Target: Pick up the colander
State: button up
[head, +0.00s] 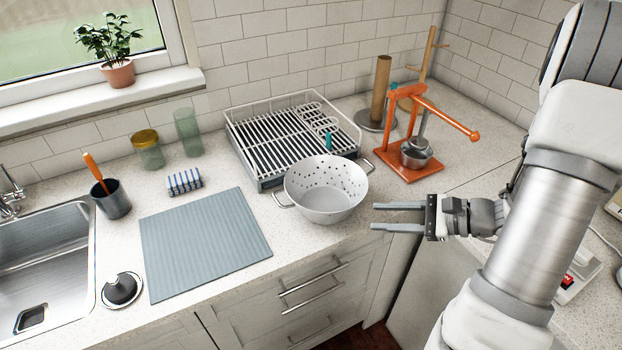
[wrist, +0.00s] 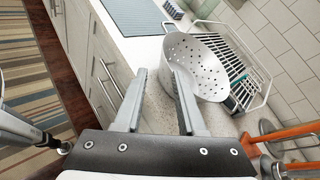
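The colander (head: 326,190) is a white bowl with holes and side handles, standing upright on the counter in front of the dish rack. In the wrist view the colander (wrist: 198,66) is just beyond my fingertips, toward the right finger. My gripper (head: 374,217) is at the colander's right side in the head view, its two fingers apart and pointing left at it. The gripper (wrist: 156,75) looks open and empty in the wrist view. The right finger overlaps the colander's near side there; I cannot tell whether it touches.
A wire dish rack (head: 262,180) stands right behind the colander. An orange press (head: 400,168) is at the back right. A grey mat (head: 204,243) lies left of the colander. The counter's front edge with drawers (head: 312,290) is close below.

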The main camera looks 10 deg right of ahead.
send_near(314, 212)
jog(key=shift+t, duration=0.3)
jog(key=x, duration=0.3)
jog(key=f+p+x, duration=0.1)
jog(key=x, duration=0.1)
jog(key=shift+w+d, duration=0.15)
jog(key=shift+d, duration=0.15)
jog(key=shift+s+p+x, duration=0.2)
jog(key=shift+p+x, duration=0.15)
jog(key=shift+x, duration=2.3)
jog(key=shift+a+r, duration=0.1)
jog(key=shift+a, duration=0.05)
grip_shut()
